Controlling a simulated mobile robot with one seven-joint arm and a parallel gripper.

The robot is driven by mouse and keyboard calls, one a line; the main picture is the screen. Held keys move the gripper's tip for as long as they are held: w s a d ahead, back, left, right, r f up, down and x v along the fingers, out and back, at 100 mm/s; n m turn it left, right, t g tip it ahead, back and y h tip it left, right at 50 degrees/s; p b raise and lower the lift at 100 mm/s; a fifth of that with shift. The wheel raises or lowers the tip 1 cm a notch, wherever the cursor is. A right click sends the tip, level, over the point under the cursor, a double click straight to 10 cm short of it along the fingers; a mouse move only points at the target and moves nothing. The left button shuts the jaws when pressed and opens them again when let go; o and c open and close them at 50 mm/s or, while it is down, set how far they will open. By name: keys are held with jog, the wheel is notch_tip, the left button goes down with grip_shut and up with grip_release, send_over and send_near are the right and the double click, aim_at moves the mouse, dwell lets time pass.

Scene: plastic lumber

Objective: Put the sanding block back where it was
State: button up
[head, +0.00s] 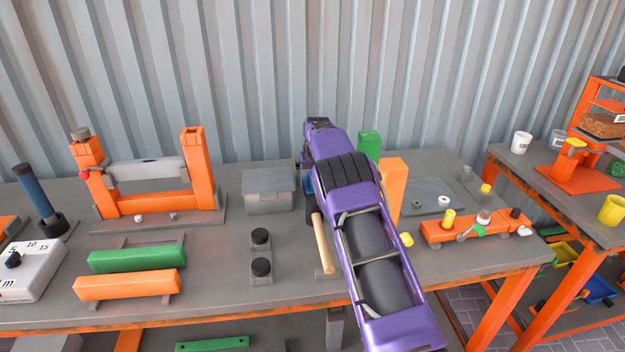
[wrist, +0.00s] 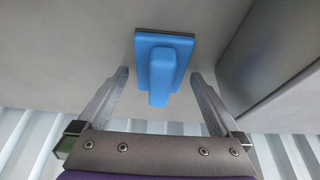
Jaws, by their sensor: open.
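The sanding block (wrist: 164,54) is blue with a raised grip and a thin dark base. In the wrist view it sits upper middle against the grey tabletop. My gripper (wrist: 160,76) is open, with one finger on each side of the block's grip and a visible gap on both sides. Nothing is held. In the head view a small blue patch of the sanding block (head: 308,186) shows at the left edge of my purple arm, which hides the rest of it and most of my gripper.
A grey lidded box (head: 268,190) stands close on the left; its side fills the right of the wrist view. A wooden handle (head: 323,243) and two black-topped pieces (head: 260,252) are nearer the front. An orange post (head: 392,190) and green block (head: 369,145) stand right of my arm.

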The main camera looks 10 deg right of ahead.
jog(key=v, duration=1.2)
jog(key=shift+r, duration=0.15)
